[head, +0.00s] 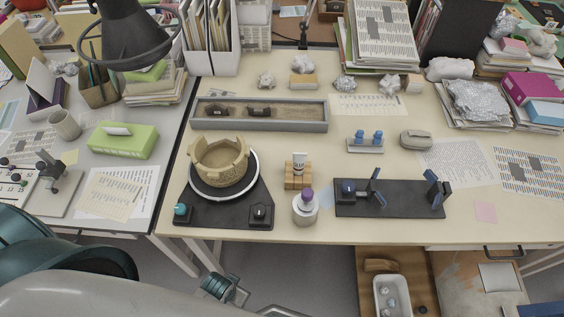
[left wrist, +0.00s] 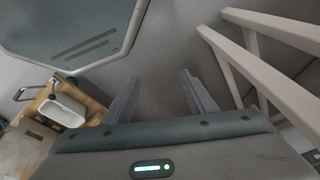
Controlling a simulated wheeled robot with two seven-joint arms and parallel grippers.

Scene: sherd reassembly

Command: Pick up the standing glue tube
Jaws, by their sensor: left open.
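The glue tube (head: 299,161) is white with dark print and stands upright in a small wooden block (head: 298,183) near the middle of the desk. In the head view, what looks like my left gripper (head: 234,293) is low at the bottom, in front of the desk's front edge and well apart from the tube. In the left wrist view, my left gripper (left wrist: 160,80) is open with nothing between its fingers, over the grey floor. The tube is not in that view. My right gripper is not in view.
A partly built pot (head: 220,163) sits on a turntable to the left. A black clamp stand (head: 410,207) is to the right. A long grey tray (head: 318,115) lies behind.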

